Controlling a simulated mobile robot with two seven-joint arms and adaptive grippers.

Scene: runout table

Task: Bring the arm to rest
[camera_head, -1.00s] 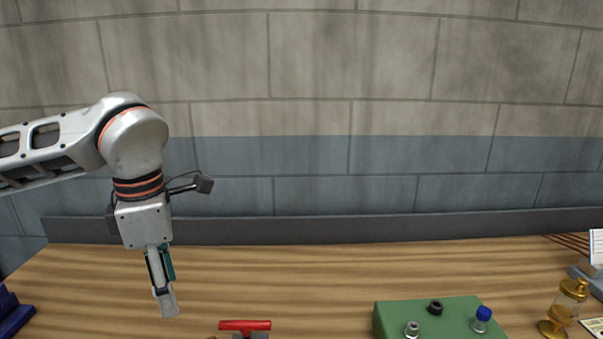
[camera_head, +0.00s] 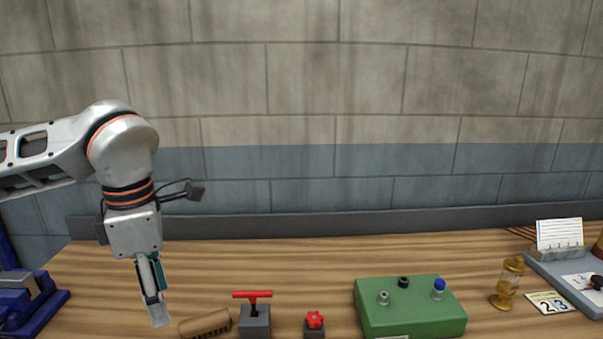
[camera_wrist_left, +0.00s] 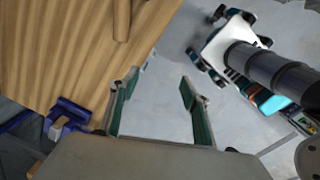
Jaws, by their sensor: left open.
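My left arm comes in from the left in the head view, and its gripper (camera_head: 155,302) points down over the left part of the wooden table (camera_head: 200,270). The left wrist view shows the same gripper (camera_wrist_left: 150,90) with its two green-lined fingers apart and nothing between them. Below the gap there is pale floor beside the table's edge. My right gripper is in neither view.
A blue vise (camera_head: 35,300) stands at the table's left. Right of the gripper are a brown ridged block (camera_head: 206,325), a red T-handle (camera_head: 252,295), a red knob (camera_head: 314,320), a green box (camera_head: 410,310) and a brass oiler (camera_head: 507,285). A low grey board runs along the back.

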